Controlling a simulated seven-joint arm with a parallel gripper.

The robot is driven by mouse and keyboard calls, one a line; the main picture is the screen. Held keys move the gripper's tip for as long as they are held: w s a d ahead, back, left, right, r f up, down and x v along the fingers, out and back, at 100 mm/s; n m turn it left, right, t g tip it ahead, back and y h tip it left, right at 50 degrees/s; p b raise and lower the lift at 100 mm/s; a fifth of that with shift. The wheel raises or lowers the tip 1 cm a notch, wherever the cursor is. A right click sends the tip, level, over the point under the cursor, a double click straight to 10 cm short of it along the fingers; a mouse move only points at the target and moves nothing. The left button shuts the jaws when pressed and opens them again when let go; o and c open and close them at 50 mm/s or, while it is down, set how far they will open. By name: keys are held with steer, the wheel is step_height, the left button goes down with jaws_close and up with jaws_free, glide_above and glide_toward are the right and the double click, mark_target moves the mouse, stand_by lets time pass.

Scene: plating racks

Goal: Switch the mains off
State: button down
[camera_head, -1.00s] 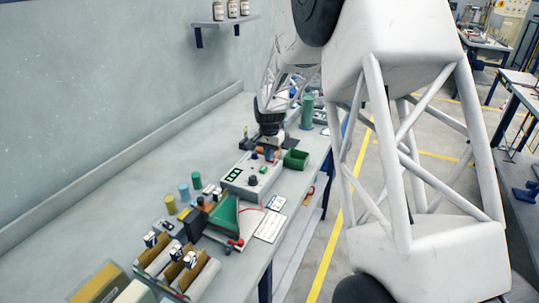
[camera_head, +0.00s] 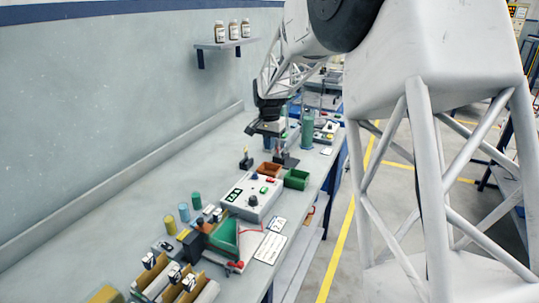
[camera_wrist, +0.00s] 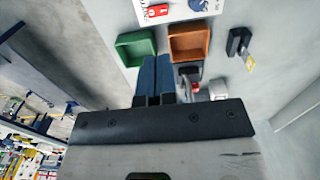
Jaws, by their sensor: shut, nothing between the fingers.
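The grey-white supply box (camera_head: 236,207) stands on the bench, with a green display, round knobs and coloured switches on its top. A red rocker (camera_head: 270,180) sits at its far right corner. The wrist view shows the red rocker (camera_wrist: 158,10) at the top edge, marked in white, beside a blue knob (camera_wrist: 198,5). My gripper (camera_wrist: 155,58) is shut and empty, its two dark blue fingers side by side. It is above the bench beyond the box, apart from the rocker. In the head view its fingertips are hard to make out. The rocker's position cannot be told.
A green bin (camera_head: 296,180) and an orange bin (camera_head: 267,167) sit between box and gripper. A black upright piece with a yellow tag (camera_wrist: 238,42) stands beside them. A green cylinder (camera_head: 307,133) is farther back. Bottles, a green wedge and racks crowd the near bench.

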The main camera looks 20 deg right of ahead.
mark_target(273, 180)
steer(key=shift+r, duration=0.7)
steer(key=shift+s+d+r, duration=0.1)
steer(key=shift+s+d, duration=0.25)
steer(key=shift+d, duration=0.15)
stand_by(0.3)
step_height(273, 180, down, 14)
steer(key=shift+d, duration=0.1)
stand_by(0.7)
